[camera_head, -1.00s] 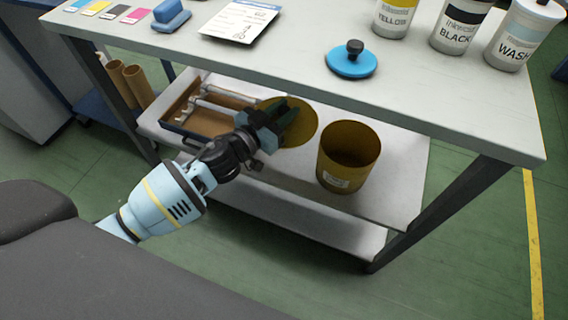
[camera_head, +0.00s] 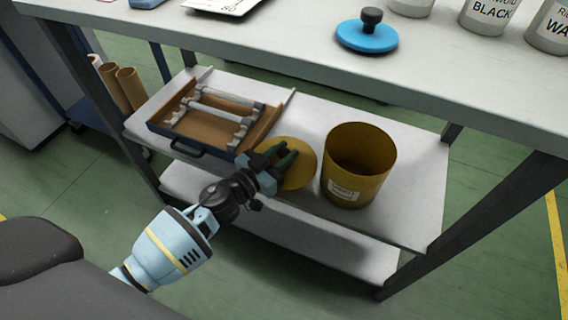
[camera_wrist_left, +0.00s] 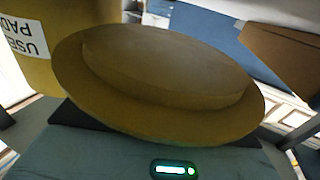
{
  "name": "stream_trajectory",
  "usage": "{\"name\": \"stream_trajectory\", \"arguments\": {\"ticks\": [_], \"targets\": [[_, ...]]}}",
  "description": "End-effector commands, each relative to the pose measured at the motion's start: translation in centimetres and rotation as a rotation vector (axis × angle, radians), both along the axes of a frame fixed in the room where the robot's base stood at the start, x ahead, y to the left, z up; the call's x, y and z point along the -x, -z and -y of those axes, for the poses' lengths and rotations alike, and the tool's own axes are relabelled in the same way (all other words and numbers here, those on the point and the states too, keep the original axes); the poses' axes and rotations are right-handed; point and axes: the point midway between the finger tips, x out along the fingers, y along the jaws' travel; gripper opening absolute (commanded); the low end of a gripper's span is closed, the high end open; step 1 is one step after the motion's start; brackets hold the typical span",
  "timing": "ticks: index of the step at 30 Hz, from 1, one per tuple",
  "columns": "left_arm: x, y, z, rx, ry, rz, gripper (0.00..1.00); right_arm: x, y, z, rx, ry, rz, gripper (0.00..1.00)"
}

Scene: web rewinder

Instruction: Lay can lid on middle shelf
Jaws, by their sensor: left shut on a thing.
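The can lid (camera_head: 299,171) is a round yellow disc over the middle shelf (camera_head: 262,89), between a shallow tray and a yellow can. My left gripper (camera_head: 279,164) is shut on the lid's near left edge. In the left wrist view the lid (camera_wrist_left: 165,62) fills the middle, its raised round face toward the camera, and the fingertips are hidden behind it. I cannot tell whether the lid touches the shelf. My right gripper is not in view.
The open yellow can (camera_head: 357,165) stands just right of the lid. The tray (camera_head: 190,145) with metal rollers lies to the left. The tabletop (camera_head: 300,45) overhangs the shelf and carries a blue lid (camera_head: 367,38) and several ink cans. Bare shelf shows behind the lid.

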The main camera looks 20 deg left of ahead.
Motion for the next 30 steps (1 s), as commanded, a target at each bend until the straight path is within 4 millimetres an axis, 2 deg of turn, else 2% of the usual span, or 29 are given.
{"name": "stream_trajectory", "arguments": {"ticks": [4,11,25,26,30], "targets": [[0.0,0.9,0.0,0.001,-0.001,-0.001,0.01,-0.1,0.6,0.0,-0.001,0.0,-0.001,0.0],[0.0,3.9,0.0,0.003,-0.001,-0.004,0.01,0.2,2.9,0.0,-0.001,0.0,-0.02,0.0],[0.0,4.3,0.0,0.0,-0.001,-0.001,0.01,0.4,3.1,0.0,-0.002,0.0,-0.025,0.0],[0.0,4.2,0.0,0.0,-0.001,-0.001,0.28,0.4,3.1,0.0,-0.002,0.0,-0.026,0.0],[0.0,4.2,0.0,0.0,-0.001,-0.001,0.47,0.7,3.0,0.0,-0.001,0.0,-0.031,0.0]]}}
